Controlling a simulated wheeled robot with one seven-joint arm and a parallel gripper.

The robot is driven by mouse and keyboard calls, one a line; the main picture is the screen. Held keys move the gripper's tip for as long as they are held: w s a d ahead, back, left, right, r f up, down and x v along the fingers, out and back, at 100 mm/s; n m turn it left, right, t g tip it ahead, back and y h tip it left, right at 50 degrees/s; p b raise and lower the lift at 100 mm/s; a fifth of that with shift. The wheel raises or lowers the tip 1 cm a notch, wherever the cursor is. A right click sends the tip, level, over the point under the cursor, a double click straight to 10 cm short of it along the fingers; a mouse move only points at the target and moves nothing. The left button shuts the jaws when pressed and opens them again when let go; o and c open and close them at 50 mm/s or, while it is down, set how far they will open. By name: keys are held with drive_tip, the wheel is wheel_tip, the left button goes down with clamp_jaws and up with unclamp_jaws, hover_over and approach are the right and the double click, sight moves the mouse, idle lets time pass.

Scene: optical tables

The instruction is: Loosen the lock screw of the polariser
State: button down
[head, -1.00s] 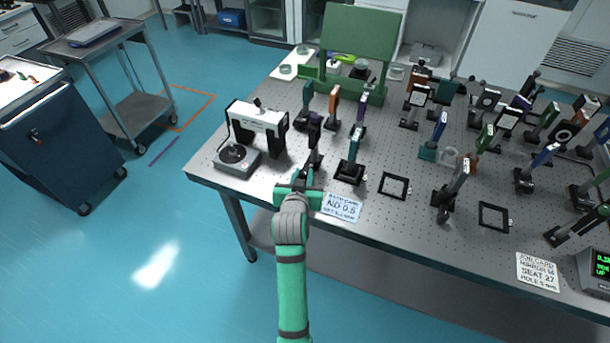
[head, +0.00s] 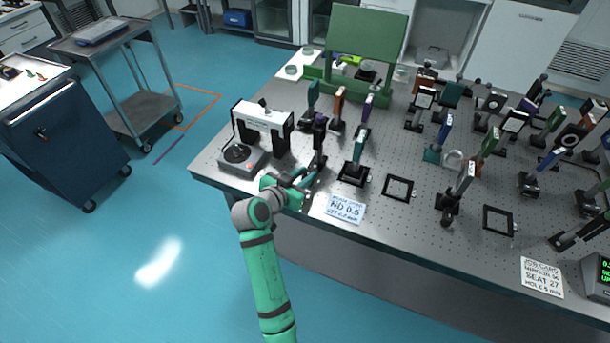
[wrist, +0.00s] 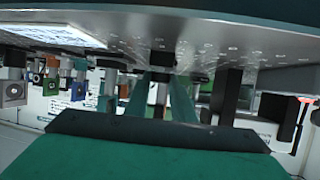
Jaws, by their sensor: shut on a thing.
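The polariser appears to be the dark mount with a purple-black plate (head: 319,132) near the table's front edge in the head view. It stands upright directly behind my gripper (head: 309,180). My green fingers are low at its base, shut on a small part there, which I take to be the lock screw. The screw itself is too small and covered to make out. In the wrist view the scene is upside down. My gripper (wrist: 166,92) shows two green fingers reaching to a dark post with little gap between them.
A white-topped bridge device (head: 262,118) and a grey box with a round dial (head: 240,158) stand left. The ND 0.5 card (head: 346,208) lies at the front edge. Several mounts crowd the right side.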

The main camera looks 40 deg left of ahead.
drive_tip(key=c, duration=1.5)
unclamp_jaws()
drive_tip(key=v, duration=1)
drive_tip(key=shift+s+r, duration=0.1)
drive_tip(key=shift+s, duration=0.3)
